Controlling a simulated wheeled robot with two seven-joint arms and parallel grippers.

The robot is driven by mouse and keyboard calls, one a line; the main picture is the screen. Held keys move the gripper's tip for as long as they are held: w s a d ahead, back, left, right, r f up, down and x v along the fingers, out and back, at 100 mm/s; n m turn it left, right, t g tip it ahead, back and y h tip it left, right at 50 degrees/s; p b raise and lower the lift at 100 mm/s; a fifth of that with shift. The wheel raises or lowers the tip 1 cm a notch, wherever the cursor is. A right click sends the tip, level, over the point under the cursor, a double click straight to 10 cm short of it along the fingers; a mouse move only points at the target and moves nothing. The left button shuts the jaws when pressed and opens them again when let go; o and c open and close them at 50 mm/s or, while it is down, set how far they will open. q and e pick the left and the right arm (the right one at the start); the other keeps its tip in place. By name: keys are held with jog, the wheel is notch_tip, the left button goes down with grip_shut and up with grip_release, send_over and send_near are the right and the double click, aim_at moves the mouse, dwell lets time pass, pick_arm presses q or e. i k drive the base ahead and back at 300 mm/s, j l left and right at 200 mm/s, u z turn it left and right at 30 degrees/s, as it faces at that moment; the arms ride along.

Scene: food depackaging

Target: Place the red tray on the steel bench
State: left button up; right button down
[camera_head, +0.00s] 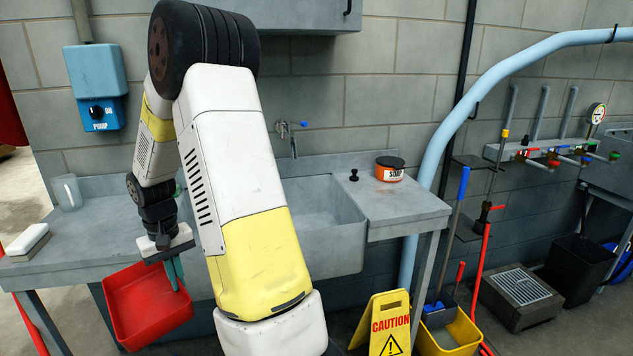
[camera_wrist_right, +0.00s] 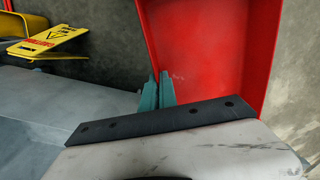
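The red tray (camera_head: 140,318) hangs tilted at the front edge of the grey steel bench (camera_head: 75,247), below the level of its top. My right gripper (camera_head: 174,275) reaches down from above with its teal fingers at the tray's right rim. In the right wrist view the fingers (camera_wrist_right: 160,92) are close together on the wall of the red tray (camera_wrist_right: 215,50), and the bench (camera_wrist_right: 70,105) lies to the left. The tray looks empty where its inside shows. My left gripper is not in view.
A clear mug (camera_head: 68,192) and a white block (camera_head: 28,239) stand on the bench's left part, with bare top between. The sink (camera_head: 330,225) lies to the right, with a soap tub (camera_head: 390,169) beyond. A yellow caution sign (camera_head: 388,325) stands on the floor.

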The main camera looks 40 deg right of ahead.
aim_at(394, 200)
jog(key=k+l, duration=0.15)
jog(key=l, duration=0.35)
jog(key=k+l+z, duration=0.15)
jog(key=l, duration=0.35)
jog(key=k+l, duration=0.1)
jog(key=l, duration=0.4)
jog(key=k+l+z, duration=0.1)
jog(key=l, duration=0.45)
jog(key=k+l, duration=0.15)
jog(key=l, duration=0.35)
jog(key=k+l+z, duration=0.15)
jog(key=l, duration=0.4)
jog(key=i, duration=0.5)
